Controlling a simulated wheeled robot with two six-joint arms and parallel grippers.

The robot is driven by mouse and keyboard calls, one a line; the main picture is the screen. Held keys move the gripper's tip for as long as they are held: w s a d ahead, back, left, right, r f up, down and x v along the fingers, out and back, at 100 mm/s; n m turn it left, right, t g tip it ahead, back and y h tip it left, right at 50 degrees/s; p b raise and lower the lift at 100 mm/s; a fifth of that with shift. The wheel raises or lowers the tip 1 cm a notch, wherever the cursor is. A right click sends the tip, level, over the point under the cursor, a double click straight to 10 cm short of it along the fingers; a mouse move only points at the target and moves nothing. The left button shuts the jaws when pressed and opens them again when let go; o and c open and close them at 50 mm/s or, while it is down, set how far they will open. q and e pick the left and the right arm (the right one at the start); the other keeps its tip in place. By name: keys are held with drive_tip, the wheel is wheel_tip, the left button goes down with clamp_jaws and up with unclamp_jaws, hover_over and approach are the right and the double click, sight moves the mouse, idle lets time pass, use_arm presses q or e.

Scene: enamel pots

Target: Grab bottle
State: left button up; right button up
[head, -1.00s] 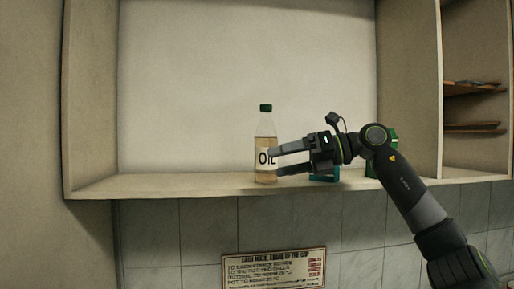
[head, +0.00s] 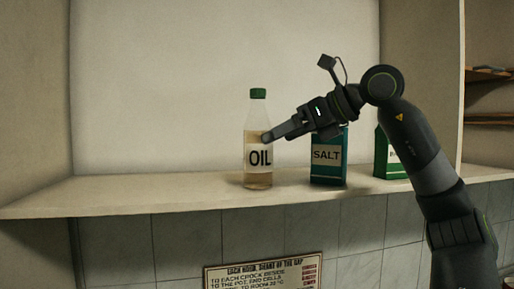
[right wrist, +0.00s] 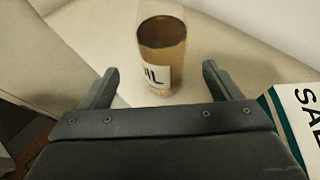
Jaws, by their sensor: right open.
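The bottle (head: 258,178) is clear with a green cap, an "OIL" label and pale brown liquid. It stands upright on the shelf. In the right wrist view the bottle (right wrist: 162,50) is ahead of the jaws, centred between the fingers, its top cut off by the frame. My right gripper (head: 268,137) reaches in from the right, its fingertips at the bottle's upper right side in the head view. In the right wrist view the gripper (right wrist: 160,85) is open with nothing held. I cannot tell if a finger touches the bottle. My left gripper is not seen.
A teal "SALT" box (head: 327,168) stands on the shelf (head: 150,188) just right of the bottle, below my right gripper; it also shows in the right wrist view (right wrist: 296,115). A green box (head: 392,158) stands farther right. The shelf left of the bottle is clear.

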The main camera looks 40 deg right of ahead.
sight(258, 147)
drive_tip(key=x, duration=0.2)
drive_tip(key=p+x, duration=0.1)
drive_tip(key=x, duration=0.2)
drive_tip(key=p+x, duration=0.1)
drive_tip(key=x, duration=0.2)
drive_tip(key=shift+w+d, duration=0.15)
drive_tip(key=shift+d, duration=0.15)
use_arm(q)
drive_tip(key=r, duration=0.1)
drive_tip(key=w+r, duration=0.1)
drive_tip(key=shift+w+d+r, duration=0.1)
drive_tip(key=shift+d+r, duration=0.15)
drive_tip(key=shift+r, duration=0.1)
use_arm(e)
drive_tip(key=shift+s, duration=0.25)
drive_tip(key=c, duration=1.3)
drive_tip(key=shift+w, duration=0.1)
drive_tip(key=shift+c, duration=1.3)
use_arm(q)
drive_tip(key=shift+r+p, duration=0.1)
drive_tip(key=shift+p, duration=0.2)
use_arm(e)
drive_tip(key=shift+r, duration=0.2)
